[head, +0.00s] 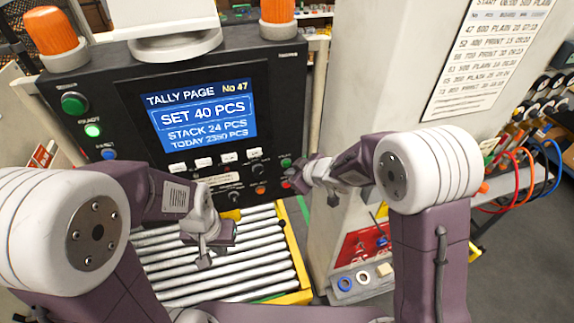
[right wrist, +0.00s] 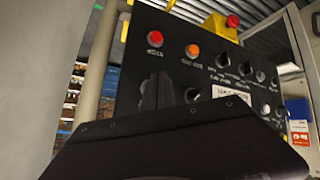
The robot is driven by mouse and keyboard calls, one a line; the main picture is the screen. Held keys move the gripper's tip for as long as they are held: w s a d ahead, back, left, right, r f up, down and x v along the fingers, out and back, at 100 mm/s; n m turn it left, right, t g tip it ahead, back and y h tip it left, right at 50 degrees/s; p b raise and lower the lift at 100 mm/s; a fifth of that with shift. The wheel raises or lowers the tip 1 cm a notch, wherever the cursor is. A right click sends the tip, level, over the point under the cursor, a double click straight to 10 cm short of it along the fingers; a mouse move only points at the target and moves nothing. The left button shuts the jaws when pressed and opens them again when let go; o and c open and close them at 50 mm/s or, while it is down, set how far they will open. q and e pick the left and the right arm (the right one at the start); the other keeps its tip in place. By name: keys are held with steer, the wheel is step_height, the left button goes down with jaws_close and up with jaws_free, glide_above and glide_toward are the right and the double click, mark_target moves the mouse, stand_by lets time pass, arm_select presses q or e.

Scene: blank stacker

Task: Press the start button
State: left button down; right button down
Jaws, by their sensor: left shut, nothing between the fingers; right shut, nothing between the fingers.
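The black control panel (head: 115,75) has a lit blue screen reading "SET 40 PCS". A large green button (head: 74,103) sits at its upper left, above a lit green lamp (head: 93,130) and a blue button (head: 108,154). Their labels are too small to read surely. A smaller green button (head: 285,162) is at the lower right. My right gripper (head: 293,182) is shut and empty beside the panel's lower right corner. My left gripper (head: 204,262) is shut and empty over the rollers, below the panel and apart from the green button.
A roller conveyor (head: 265,255) with yellow edges runs below the panel. Orange beacons (head: 48,30) stand above it. A pale cabinet (head: 385,95) with a paper list is at the right. The right wrist view shows red (right wrist: 155,38) and orange (right wrist: 192,51) buttons and several knobs close by.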

steer(key=shift+w, duration=0.1)
stand_by(0.5)
steer(key=shift+w+a+p, duration=0.15)
steer(key=shift+w+p, duration=0.2)
